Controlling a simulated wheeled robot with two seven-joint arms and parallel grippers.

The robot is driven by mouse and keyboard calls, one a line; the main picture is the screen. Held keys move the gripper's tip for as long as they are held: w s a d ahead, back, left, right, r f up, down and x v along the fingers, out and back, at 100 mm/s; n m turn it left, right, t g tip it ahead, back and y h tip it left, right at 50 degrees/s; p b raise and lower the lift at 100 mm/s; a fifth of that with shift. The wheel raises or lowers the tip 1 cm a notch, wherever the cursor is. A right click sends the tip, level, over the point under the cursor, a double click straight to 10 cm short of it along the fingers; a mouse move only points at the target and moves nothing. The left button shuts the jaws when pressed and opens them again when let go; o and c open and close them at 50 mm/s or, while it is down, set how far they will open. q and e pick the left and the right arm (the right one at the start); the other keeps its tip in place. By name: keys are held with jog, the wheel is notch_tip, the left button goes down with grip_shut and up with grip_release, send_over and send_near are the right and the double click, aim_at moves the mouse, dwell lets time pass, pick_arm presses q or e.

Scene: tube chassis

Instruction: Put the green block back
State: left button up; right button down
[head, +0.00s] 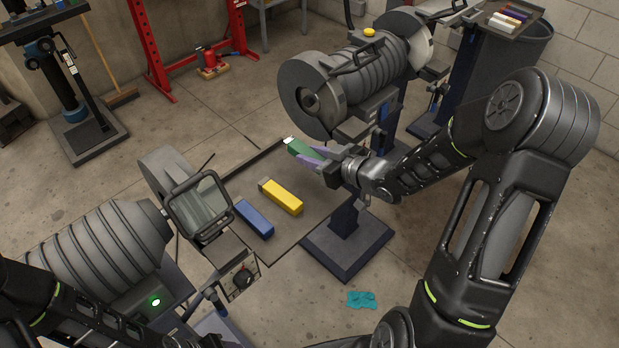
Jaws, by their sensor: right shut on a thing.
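The green block (299,148) has a pale end at its upper left. My right gripper (312,157) is shut on it, with purple fingers along its sides, and holds it above the far right part of a dark flat tray (309,218). The fingers hide part of the block. A blue block (254,218) and a yellow block (281,197) lie side by side on the tray, apart from the green block. My left arm comes in at the bottom left, but I cannot make out its gripper.
A ribbed grey machine (345,85) stands just behind the green block, and another (95,245) stands at left with a framed clear shield (200,207). A teal cloth (361,299) lies on the floor.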

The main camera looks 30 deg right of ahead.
aim_at(312, 185)
jog(key=shift+f, duration=1.9)
jog(key=shift+f, duration=0.1)
jog(key=shift+f, duration=1.95)
jog(key=shift+f, duration=0.3)
jog(key=c, duration=1)
grip_release()
jog(key=shift+c, duration=0.2)
jog(key=shift+r, duration=0.2)
